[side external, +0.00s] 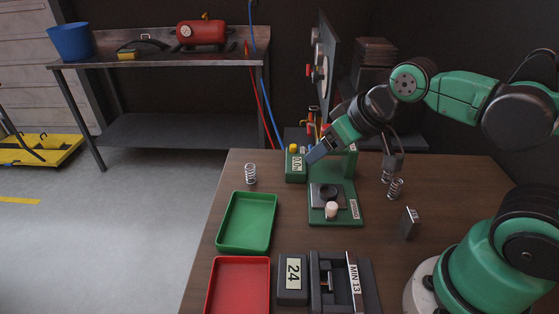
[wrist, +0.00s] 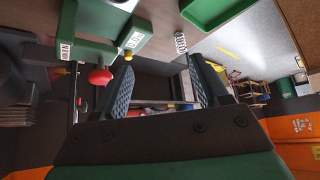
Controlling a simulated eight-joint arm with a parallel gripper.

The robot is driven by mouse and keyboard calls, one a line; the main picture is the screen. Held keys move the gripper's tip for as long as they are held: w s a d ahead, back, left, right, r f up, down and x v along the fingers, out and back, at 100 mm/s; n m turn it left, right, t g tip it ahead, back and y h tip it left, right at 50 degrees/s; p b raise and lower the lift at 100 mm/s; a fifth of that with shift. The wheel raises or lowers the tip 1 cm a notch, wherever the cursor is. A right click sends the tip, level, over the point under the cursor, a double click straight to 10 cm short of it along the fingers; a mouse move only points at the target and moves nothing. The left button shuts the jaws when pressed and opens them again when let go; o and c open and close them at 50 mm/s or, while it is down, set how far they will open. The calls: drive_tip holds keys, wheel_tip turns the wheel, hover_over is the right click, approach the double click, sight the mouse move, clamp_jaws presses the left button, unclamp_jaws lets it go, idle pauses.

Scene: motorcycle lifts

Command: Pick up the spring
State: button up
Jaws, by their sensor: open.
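A metal coil spring (side external: 250,173) stands upright on the brown table, just behind the green tray. It also shows in the wrist view (wrist: 181,42), beyond my fingertips and apart from them. Two more springs, one in front (side external: 395,188) and one partly hidden behind it (side external: 386,175), stand at the right of the table. My gripper (side external: 314,156) is above the table near the green press, to the right of the single spring. In the wrist view its two dark fingers (wrist: 163,75) are spread apart with nothing between them.
The green press (side external: 346,209) with a digital display box (side external: 295,166) stands close to my gripper. A green tray (side external: 222,249) and a red tray (side external: 212,306) lie at the left. A scale marked 24 (side external: 292,271) and a dark vise-like fixture (side external: 340,262) are in front. A metal block (side external: 410,224) stands right.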

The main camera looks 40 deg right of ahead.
drive_tip(key=w+r+m+g, duration=0.2)
drive_tip(key=w, duration=0.2)
drive_tip(key=m+g, duration=0.5)
drive_tip(key=m, duration=0.1)
approach(250, 167)
wheel_tip(250, 167, down, 6)
drive_tip(key=shift+d+r, duration=0.1)
drive_tip(key=shift+r, duration=0.15)
drive_tip(key=shift+w+f, duration=0.1)
drive_tip(key=shift+f, duration=2.95)
clamp_jaws()
